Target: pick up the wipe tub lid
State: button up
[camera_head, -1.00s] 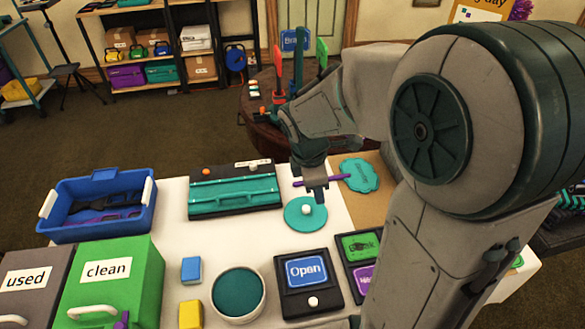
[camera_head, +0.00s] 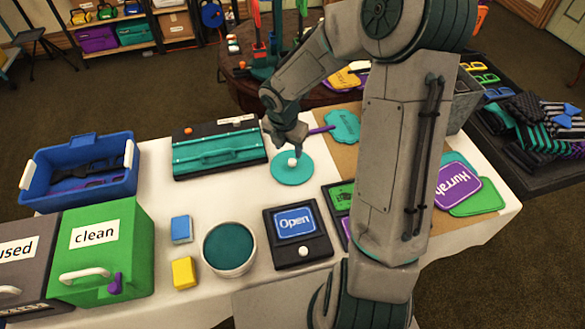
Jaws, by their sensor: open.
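The wipe tub lid (camera_head: 284,176) is a flat teal disc with a white knob. It lies on the white-covered table, right of the teal-topped case. My gripper (camera_head: 298,154) is open, pointing down at the knob, and its fingers overlap the far side of the lid in the picture. I cannot tell whether a finger touches the knob. The round white tub (camera_head: 229,250) with a teal inside stands nearer to me, left of the Open sign.
A black case with a teal front (camera_head: 220,150) lies close left of the lid. The Open sign (camera_head: 297,235) lies nearer to me. A teal paddle (camera_head: 343,125) lies behind right. A blue crate (camera_head: 80,172) and a green clean box (camera_head: 100,250) stand left.

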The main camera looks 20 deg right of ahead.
aim_at(292, 161)
jog(key=f, duration=0.4)
jog(key=d+f+b, duration=0.1)
jog(key=shift+w+f, duration=0.1)
jog(key=shift+f, duration=0.3)
grip_shut()
